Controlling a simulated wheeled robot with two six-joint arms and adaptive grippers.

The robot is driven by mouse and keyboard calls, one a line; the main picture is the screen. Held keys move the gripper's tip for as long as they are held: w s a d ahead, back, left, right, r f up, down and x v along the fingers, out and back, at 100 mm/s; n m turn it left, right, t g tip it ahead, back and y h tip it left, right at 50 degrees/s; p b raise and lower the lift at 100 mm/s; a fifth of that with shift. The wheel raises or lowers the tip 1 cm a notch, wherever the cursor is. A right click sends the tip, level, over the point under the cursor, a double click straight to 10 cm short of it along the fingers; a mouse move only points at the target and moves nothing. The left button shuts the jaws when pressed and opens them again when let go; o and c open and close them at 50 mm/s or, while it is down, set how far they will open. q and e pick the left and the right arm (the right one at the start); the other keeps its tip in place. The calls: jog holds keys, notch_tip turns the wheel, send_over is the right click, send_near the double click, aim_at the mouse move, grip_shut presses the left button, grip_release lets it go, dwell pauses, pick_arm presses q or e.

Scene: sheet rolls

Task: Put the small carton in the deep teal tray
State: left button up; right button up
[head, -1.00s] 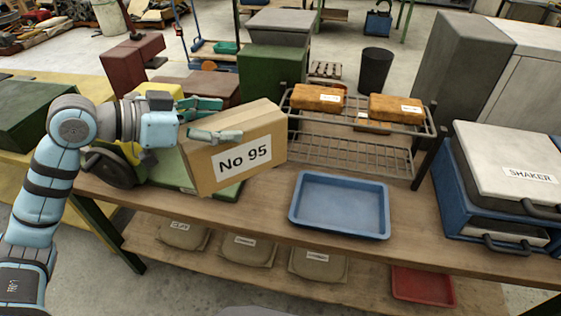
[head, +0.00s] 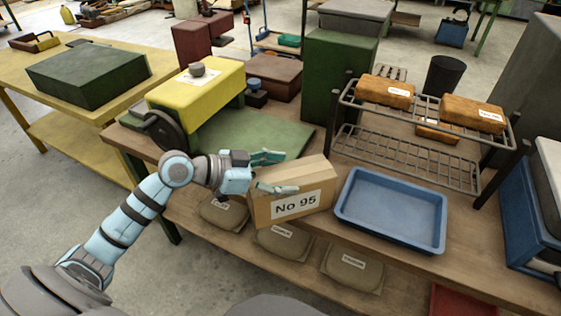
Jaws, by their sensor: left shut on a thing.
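A tan carton (head: 312,190) labelled "No 95" is held at the front of the workbench, left of the tray. My left gripper (head: 288,172) is shut on its upper part, one finger over the near face and the other behind. The carton hides part of the bench's front edge; I cannot tell whether it touches the bench. A blue tray (head: 392,238) with raised walls lies empty on the bench, just right of the carton; it looks more blue than teal. My right gripper is not in view.
A wire rack (head: 405,150) with orange packages (head: 385,91) stands behind the tray. A yellow machine (head: 200,95) on a green base is at the back left. A blue-sided unit (head: 522,215) stands at the right. Several sacks (head: 285,242) lie on the lower shelf.

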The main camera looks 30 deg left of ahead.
pick_arm(q)
jog(key=o, duration=1.5)
jog(key=shift+f, duration=0.1)
jog(key=o, duration=0.4)
jog(key=shift+o, duration=0.2)
